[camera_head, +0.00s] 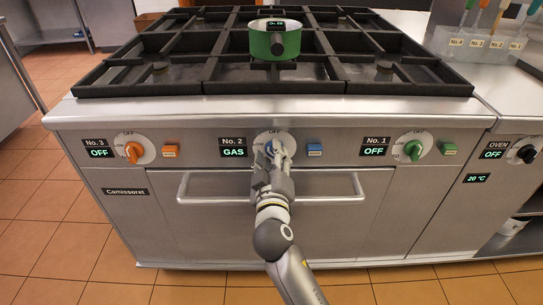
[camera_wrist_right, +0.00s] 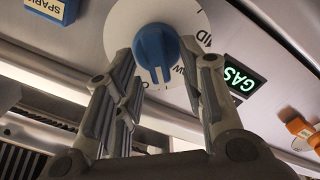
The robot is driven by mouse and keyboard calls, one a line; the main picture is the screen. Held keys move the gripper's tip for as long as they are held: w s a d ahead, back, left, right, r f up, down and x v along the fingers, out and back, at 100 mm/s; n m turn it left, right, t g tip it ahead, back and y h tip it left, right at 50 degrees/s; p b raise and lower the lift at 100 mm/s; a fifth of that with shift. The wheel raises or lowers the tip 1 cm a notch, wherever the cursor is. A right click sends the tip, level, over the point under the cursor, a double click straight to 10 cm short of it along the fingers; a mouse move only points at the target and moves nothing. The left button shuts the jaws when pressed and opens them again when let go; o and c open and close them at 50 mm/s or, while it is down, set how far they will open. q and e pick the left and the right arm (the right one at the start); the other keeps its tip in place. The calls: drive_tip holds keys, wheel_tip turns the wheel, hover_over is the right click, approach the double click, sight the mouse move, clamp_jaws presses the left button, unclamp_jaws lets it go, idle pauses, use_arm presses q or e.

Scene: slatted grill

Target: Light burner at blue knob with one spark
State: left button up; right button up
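The blue knob (camera_head: 270,147) sits on the white dial of the No. 2 burner on the stove front, partly hidden by my right gripper (camera_head: 276,158). The No. 2 display (camera_head: 234,152) reads GAS. In the right wrist view the blue knob (camera_wrist_right: 157,48) lies between the two spread fingers of my right gripper (camera_wrist_right: 158,60). I cannot tell whether the fingers touch it. The blue spark button (camera_head: 314,149) is to the right of the knob; it also shows at the top left of the right wrist view (camera_wrist_right: 52,9). My left gripper is not in view.
The orange knob (camera_head: 134,151) of No. 3 and green knob (camera_head: 413,149) of No. 1 are on either side, both displays reading OFF. A green pot (camera_head: 262,42) stands on the grate. The oven handle (camera_head: 335,199) runs below the knobs, behind my right arm.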

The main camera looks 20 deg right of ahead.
drive_tip(key=v, duration=0.7)
idle(0.4)
